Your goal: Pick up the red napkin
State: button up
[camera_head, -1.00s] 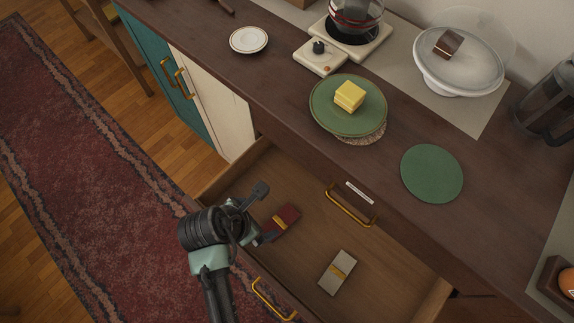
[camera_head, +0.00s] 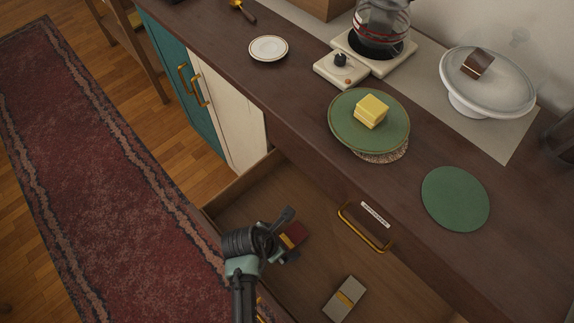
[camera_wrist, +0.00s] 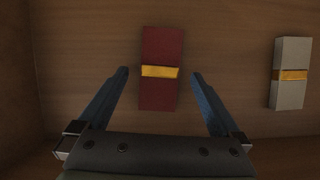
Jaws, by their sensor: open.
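The red napkin (camera_wrist: 161,92) is a folded dark red rectangle with a yellow band across its middle. It lies flat on the floor of the open drawer, and part of it shows in the head view (camera_head: 293,235) behind my gripper. My gripper (camera_wrist: 159,75) is open and empty above the drawer. In the wrist view its two fingers reach in from below, one on each side of the napkin's lower half, with gaps to both sides. How far the fingertips are above it I cannot tell.
A grey napkin with a yellow band (camera_head: 344,298) lies to the right in the same drawer (camera_head: 238,190). The drawer's walls surround both.

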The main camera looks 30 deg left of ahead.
jog(key=shift+w+f, duration=0.2)
jog(key=shift+f, duration=0.2)
jog(key=shift+c, duration=0.3)
jog(key=shift+r, duration=0.1)
jog(key=c, duration=1.4)
